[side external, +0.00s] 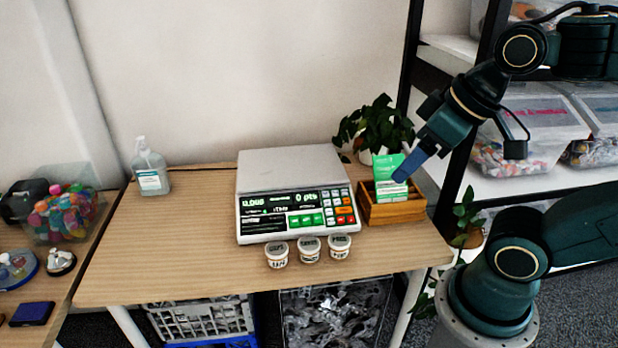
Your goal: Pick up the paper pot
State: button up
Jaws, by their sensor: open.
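The lettering is too small to tell for sure which one is the paper pot. My gripper (403,177) has blue fingers and points down and left, above and right of the pots. It is open, holds nothing and is well apart from the pots. In the picture it overlaps the green and white cartons.
A scale (293,195) with a lit display stands behind the pots. A wooden box (393,212) with green and white cartons (389,170) is to their right, a plant (374,130) behind it. A pump bottle (151,167) stands far left. The table's (180,250) front left is clear.

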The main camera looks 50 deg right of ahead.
jog(key=shift+w, duration=0.1)
jog(key=m+g, duration=0.6)
jog(key=m, duration=0.6)
send_over(309, 244)
notch_tip(309, 244, down, 24)
jog(key=shift+f, duration=4.2)
jog(key=shift+f, duration=0.15)
jog(key=shift+f, duration=2.45)
